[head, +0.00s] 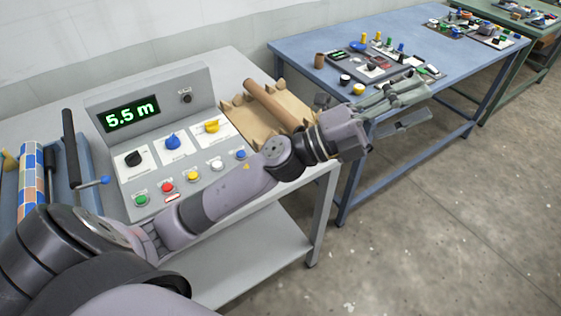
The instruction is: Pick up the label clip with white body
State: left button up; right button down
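I cannot pick out the label clip with white body for certain. A small white piece (431,70) lies near the front of the blue table, but it is too small to identify. My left gripper (426,102) reaches out to the right, over the front edge of the blue table. Its fingers are spread apart, and I see nothing between them. My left arm crosses in front of the grey control console. My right gripper is not in view.
The grey console (197,82) shows "5.5 m" and has several knobs and buttons. A brown roll (270,100) lies on a cardboard-coloured tray (238,122) beside it. The blue table (300,45) holds several small items. A green table (548,38) stands behind. The floor at right is clear.

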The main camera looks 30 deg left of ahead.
pick_arm(q)
jog(key=s+d+f+m+g+y, duration=0.25)
jog(key=f+m+g, duration=0.35)
jog(key=m+g, duration=0.6)
jog(key=w+a+f+m+y, duration=0.2)
jog(key=a+f+y, duration=0.3)
jog(key=a+f+n+g+y, duration=0.15)
jog(key=a+y, duration=0.95)
jog(key=a, duration=1.2)
jog(key=shift+n+h, duration=0.25)
jog(key=shift+n, duration=0.1)
jog(key=f, duration=0.3)
jog(key=w+f+p, duration=0.1)
jog(key=f, duration=0.3)
jog(key=w+f, duration=0.1)
jog(key=f, duration=0.3)
jog(key=shift+w+d, duration=0.1)
jog(key=shift+d, duration=0.15)
jog(key=f, duration=0.1)
jog(key=f+p, duration=0.2)
jog(key=f, duration=0.1)
jog(key=shift+w+a, duration=0.1)
jog(key=shift+a, duration=0.2)
jog(key=shift+w+f, duration=0.15)
jog(key=shift+f, duration=0.45)
